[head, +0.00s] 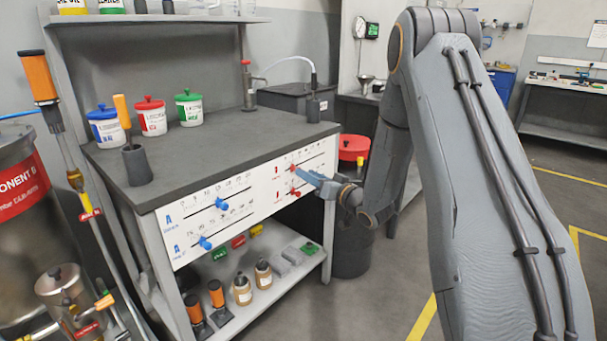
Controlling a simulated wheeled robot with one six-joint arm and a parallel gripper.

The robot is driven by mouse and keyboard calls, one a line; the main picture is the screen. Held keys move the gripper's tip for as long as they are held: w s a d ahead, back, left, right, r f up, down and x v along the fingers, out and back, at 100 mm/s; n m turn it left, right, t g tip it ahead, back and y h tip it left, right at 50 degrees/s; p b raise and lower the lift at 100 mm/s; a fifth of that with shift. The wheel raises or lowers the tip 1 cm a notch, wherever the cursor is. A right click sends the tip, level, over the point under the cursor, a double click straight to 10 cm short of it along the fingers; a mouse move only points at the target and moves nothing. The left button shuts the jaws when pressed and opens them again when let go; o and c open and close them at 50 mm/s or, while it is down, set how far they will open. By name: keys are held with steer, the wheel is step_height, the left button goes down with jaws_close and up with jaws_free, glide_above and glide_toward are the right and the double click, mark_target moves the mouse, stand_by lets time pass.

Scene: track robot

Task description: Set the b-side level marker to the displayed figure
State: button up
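A white scale panel (262,211) runs along the front of the workbench. Its left half carries two blue markers, an upper one (221,204) and a lower one (205,243). Its right half carries two red markers, an upper one (294,168) and a lower one (296,193). The lettering is too small to tell which is the b-side level marker. My gripper (312,180) is at the right half, close beside the red markers. Contact and finger opening cannot be made out. A small green display (372,30) hangs on the back wall; its figure is unreadable.
On the grey bench top (225,140) stand blue (106,128), red (151,117) and green-lidded (189,108) tubs. A steel tank (25,210) is at the left. Floor at the right is open.

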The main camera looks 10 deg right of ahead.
steer(key=x, duration=0.3)
steer(key=shift+c, duration=0.3)
jaws_close()
steer(key=shift+w, duration=0.1)
